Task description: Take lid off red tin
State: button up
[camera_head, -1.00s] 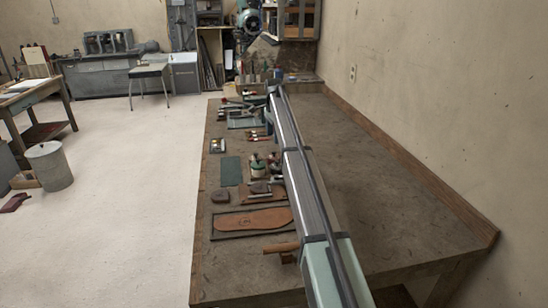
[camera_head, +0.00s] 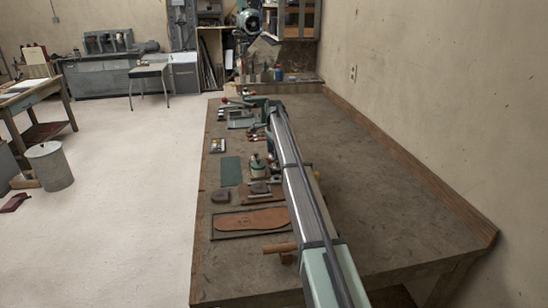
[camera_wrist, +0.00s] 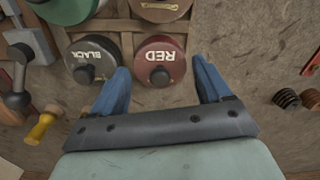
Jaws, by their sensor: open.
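In the wrist view, the red tin's round lid (camera_wrist: 160,60) is dark red, marked "RED", with a dark knob in its middle. It sits on its tin in a wooden rack. My gripper (camera_wrist: 158,72) is open, its two blue fingers spread on either side of the red lid's near part, apart from the knob. The left finger overlaps the edge of the neighbouring lid in the picture. The tin's body is hidden beneath the lid. In the head view my arm reaches along the bench and the red tin cannot be made out.
A dark lid marked "BLACK" (camera_wrist: 94,60) stands close on the left. A green lid (camera_wrist: 62,8) and another lid (camera_wrist: 160,8) lie behind. A yellow-handled tool (camera_wrist: 44,124) is at left. Bare bench (camera_wrist: 250,50) lies right of the rack.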

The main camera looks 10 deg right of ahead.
jog(key=shift+c, duration=0.2)
jog(key=c, duration=0.7)
jog(key=shift+r, duration=0.1)
jog(key=shift+c, duration=0.2)
